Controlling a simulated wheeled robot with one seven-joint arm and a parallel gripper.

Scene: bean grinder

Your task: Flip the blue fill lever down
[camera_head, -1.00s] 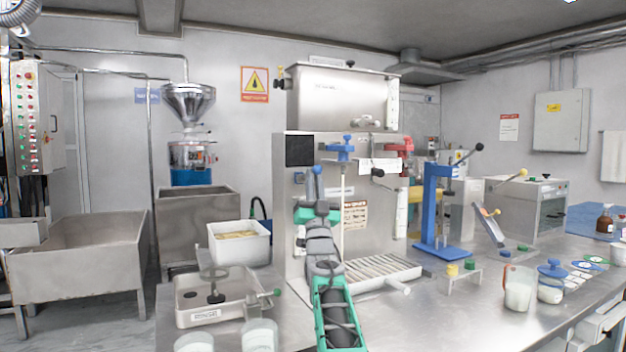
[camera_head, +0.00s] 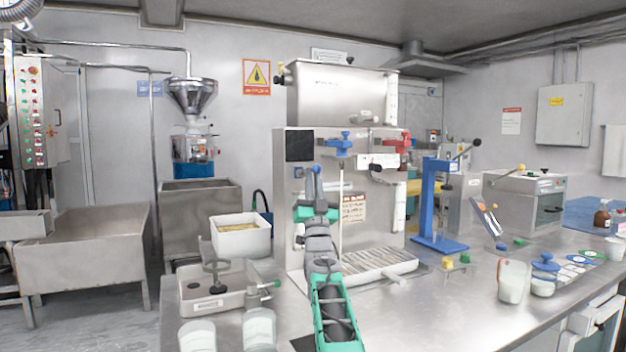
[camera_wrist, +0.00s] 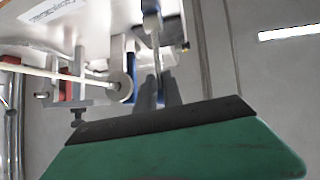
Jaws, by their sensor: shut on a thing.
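A slim blue upright piece (camera_head: 315,180), which looks like the fill lever, shows at the tip of my gripper (camera_head: 316,200), left of and below the blue valve. My gripper's dark fingers (camera_wrist: 160,92) are close together around a thin metal rod (camera_wrist: 154,40) in the wrist view. The contact itself is mostly hidden there by the fingers and the green housing.
A drip grate (camera_head: 372,262) lies on the bench right of my arm. A blue press (camera_head: 434,205) stands further right.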

